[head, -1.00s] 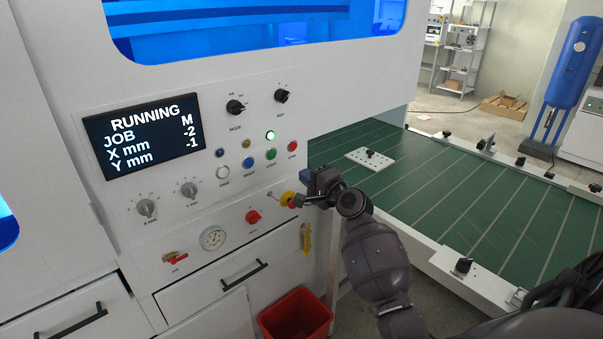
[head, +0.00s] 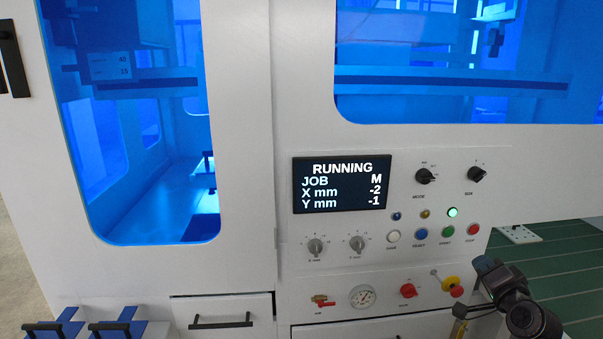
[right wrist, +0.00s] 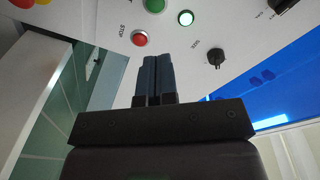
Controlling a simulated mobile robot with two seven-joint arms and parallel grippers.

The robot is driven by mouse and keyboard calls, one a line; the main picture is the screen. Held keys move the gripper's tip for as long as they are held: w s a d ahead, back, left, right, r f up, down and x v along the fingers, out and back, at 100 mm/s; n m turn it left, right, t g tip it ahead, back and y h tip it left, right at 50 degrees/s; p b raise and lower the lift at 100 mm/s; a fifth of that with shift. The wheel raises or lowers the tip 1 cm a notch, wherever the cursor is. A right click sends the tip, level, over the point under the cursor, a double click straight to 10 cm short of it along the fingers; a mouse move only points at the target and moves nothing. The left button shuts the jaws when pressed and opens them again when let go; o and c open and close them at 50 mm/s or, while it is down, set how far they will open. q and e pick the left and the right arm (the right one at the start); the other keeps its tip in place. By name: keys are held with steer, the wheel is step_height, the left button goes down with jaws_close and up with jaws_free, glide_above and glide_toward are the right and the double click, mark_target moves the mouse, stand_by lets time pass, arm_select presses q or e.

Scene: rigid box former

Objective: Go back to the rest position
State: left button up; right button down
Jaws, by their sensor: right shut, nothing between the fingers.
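My right gripper (head: 484,264) is at the lower right of the head view, in front of the control panel's right edge. It is just right of the red and yellow emergency-stop knob (head: 452,287). In the right wrist view its two dark fingers (right wrist: 157,62) are together with nothing between them. They point toward the panel near the red stop button (right wrist: 139,39) and the lit green lamp (right wrist: 186,18). I cannot tell whether they touch the panel. The panel display (head: 342,184) reads RUNNING, job M, X -2, Y -1. My left gripper is not in view.
The white machine (head: 250,120) with blue windows fills most of the head view. A green conveyor table (head: 565,265) lies right of the panel. Blue parts with black handles (head: 55,328) stand out at the lower left.

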steer(key=s+a+f+n+g, duration=0.2)
steer(key=s+a+f+n, duration=0.2)
steer(key=s+f, duration=0.4)
steer(key=s+a+f+n+g, duration=0.2)
steer(key=s+a+f+n, duration=0.2)
steer(key=s+f, duration=0.5)
steer(key=s+a+f+n+g, duration=0.2)
steer(key=s+a+f+n, duration=0.2)
steer(key=s, duration=1)
step_height(320, 180, down, 5)
steer(key=shift+a+r, duration=0.15)
steer(key=shift+a, duration=0.95)
stand_by(3.5)
